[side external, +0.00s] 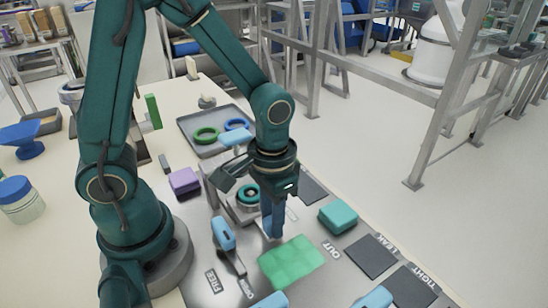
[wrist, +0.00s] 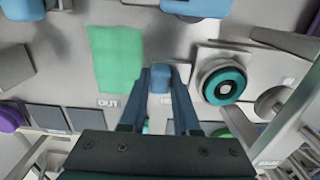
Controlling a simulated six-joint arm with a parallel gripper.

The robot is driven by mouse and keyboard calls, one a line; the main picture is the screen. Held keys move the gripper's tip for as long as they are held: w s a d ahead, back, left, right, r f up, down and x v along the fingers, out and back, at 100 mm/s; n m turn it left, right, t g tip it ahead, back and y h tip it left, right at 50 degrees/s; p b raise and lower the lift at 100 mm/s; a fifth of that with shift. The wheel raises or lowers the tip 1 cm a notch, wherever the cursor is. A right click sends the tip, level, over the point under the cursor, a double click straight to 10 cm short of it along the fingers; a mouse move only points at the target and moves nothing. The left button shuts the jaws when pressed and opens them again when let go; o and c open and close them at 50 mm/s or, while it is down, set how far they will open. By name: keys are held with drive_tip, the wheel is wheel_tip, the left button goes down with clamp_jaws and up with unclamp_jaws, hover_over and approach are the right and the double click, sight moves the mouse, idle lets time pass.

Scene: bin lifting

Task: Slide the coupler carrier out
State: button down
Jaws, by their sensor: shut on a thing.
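My gripper (side external: 272,230) points down at the metal work plate. In the wrist view its two dark blue fingers (wrist: 168,78) are shut on a small blue handle (wrist: 184,70), mostly hidden between them. The coupler carrier appears to be the piece with this handle; its full outline is hidden. A round coupler with a teal ring (wrist: 223,85) sits beside the fingers on a pale block. The ring also shows behind my gripper in the side view (side external: 248,194). A flat green pad (side external: 292,262) lies in front of the gripper, near the OUT label; the wrist view shows it too (wrist: 117,58).
A teal block (side external: 338,216) stands right of my gripper. A blue-handled lever (side external: 223,234) stands at left, near FREE. Dark squares (side external: 371,256) lie by LEAK and TIGHT. A grey tray (side external: 190,127) with green and blue rings and a purple block (side external: 184,181) are behind.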

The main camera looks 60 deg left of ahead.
drive_tip(key=d, duration=0.8)
drive_tip(key=shift+w+d, duration=0.1)
drive_tip(key=shift+d, duration=0.25)
drive_tip(key=c, duration=0.6)
unclamp_jaws()
drive_tip(key=shift+a, duration=0.1)
drive_tip(key=shift+c, duration=0.2)
drive_tip(key=shift+r, duration=2.6)
